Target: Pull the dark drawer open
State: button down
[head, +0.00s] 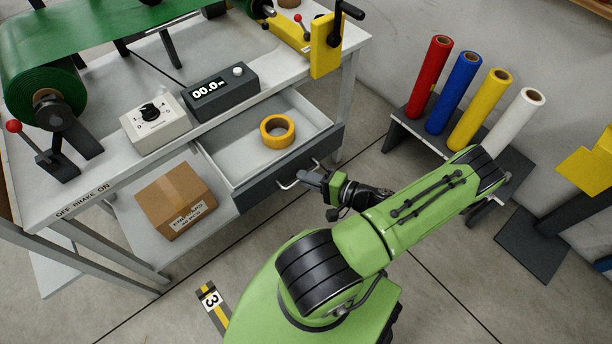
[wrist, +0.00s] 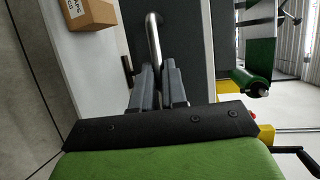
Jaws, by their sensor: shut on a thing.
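The dark drawer (head: 290,172) under the white bench stands pulled out, with its light inside showing in the head view. Its dark front also fills the upper middle of the wrist view (wrist: 192,42). A silver bar handle (head: 289,184) is on the front; it also shows in the wrist view (wrist: 153,38). My gripper (head: 308,178) is at the handle, shut on it. A yellow tape roll (head: 277,131) lies in the drawer.
A cardboard box (head: 176,200) sits on the lower shelf left of the drawer. A rack (head: 400,150) with red, blue, yellow and white rolls stands at the right. A control box (head: 155,124) and a display unit (head: 221,92) sit on the bench top. Floor in front is partly clear.

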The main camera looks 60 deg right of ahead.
jog(key=c, duration=1.2)
grip_release()
jog(key=shift+o, duration=0.2)
jog(key=p+v, duration=0.2)
jog(key=v, duration=1.3)
jog(key=shift+s, duration=0.4)
